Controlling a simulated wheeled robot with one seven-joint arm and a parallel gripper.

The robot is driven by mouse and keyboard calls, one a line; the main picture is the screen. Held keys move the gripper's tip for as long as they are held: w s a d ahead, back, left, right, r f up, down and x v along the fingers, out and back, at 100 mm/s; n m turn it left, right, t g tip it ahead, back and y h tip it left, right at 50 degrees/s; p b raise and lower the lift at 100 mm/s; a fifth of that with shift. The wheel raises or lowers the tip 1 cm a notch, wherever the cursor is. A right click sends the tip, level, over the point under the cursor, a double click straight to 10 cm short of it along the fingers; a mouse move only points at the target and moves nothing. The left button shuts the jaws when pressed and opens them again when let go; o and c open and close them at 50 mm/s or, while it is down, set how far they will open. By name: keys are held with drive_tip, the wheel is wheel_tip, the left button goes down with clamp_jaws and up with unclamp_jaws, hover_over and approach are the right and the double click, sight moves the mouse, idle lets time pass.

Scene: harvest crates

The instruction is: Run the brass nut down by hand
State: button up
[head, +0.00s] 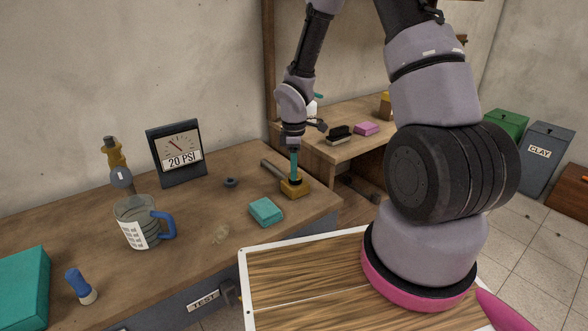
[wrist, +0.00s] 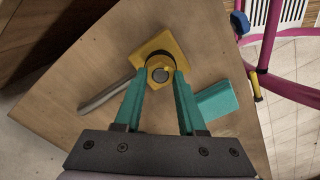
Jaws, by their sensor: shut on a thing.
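My gripper (head: 294,174) points straight down over a yellow block (head: 298,191) near the right end of the workbench. In the wrist view, its two teal fingers (wrist: 161,78) close in from both sides at a grey round stud end (wrist: 160,75) above the yellow block (wrist: 150,49). A brass-coloured nut (wrist: 157,64) shows around the stud, between the fingertips, with a dark ring about it. The gripper is shut on the nut. The fingers hide much of it, and I cannot tell how far down the stud it sits.
A teal block (head: 266,212) lies just in front, and a grey bar (head: 273,170) lies beside the yellow block. The bench's right edge is close.

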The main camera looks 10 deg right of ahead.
drive_tip(key=shift+m, duration=0.9)
drive_tip(key=shift+w+m, duration=0.1)
drive_tip(key=shift+m, duration=1)
drive_tip(key=o, duration=0.6)
drive_tip(key=shift+m, duration=0.4)
drive_tip(key=shift+c, duration=0.2)
drive_tip(key=o, duration=0.5)
wheel_tip(320, 180, up, 12)
